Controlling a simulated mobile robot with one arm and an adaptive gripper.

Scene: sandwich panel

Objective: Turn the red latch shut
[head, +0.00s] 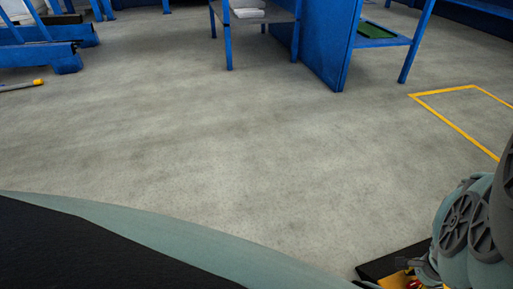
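No red latch shows clearly in the head view. My gripper cannot be made out in it; only rounded links of my arm show at the lower right. A small yellow, orange and red patch (398,279) lies at the bottom edge next to these links, on or beside a dark flat piece (392,259). It is cut off by the frame and partly covered, so I cannot tell what it is.
Grey concrete floor (200,130) is clear across the middle. Blue tables (340,45) stand at the back centre and right. Blue frames (40,56) stand at the far left, near a yellow-tipped rod (20,86). A yellow floor line (455,127) is at right.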

